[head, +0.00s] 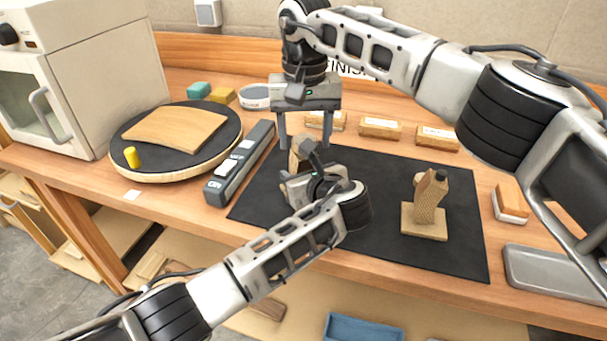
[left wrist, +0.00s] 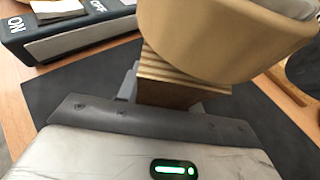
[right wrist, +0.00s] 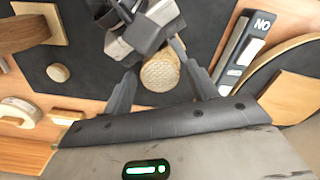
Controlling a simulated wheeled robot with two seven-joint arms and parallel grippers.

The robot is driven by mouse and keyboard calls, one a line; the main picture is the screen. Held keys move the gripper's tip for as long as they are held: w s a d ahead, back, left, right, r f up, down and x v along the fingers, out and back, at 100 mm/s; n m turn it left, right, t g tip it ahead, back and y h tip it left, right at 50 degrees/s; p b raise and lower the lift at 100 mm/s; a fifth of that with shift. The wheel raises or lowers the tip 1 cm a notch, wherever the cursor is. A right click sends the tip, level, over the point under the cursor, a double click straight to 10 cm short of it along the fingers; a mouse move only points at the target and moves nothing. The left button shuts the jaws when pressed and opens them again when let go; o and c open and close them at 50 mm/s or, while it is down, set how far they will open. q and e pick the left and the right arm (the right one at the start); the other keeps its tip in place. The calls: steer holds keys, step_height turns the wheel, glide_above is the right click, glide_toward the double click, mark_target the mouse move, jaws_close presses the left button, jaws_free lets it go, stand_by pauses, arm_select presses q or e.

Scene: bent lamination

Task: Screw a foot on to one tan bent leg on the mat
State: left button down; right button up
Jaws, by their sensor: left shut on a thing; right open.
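A tan bent leg (left wrist: 225,40) with a striped, layered edge is between my left gripper's fingers in the left wrist view. My left gripper (head: 302,176) is shut on it, low over the black mat (head: 262,196). In the head view the gripper hides most of this leg. My right gripper (head: 305,144) is open above it, fingers pointing down. In the right wrist view a round, tan, textured end (right wrist: 160,72) shows between and beyond its fingertips. Whether it is a foot or the leg's end, I cannot tell. A small round tan piece (right wrist: 58,73) lies on the mat.
A second tan bent piece (head: 428,196) stands on a wooden base on the mat's right. Labelled wooden blocks (head: 380,128) line the back. A grey switch box (head: 240,162), round board (head: 176,172) and white oven stand left. A grey tray (head: 550,270) lies right.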

steer(key=c, duration=1)
steer(key=m, duration=0.4)
steer(key=shift+m, duration=0.3)
steer(key=m, duration=0.5)
steer(key=shift+m, duration=0.3)
steer(key=o, duration=1.1)
steer(key=shift+r, duration=2.25)
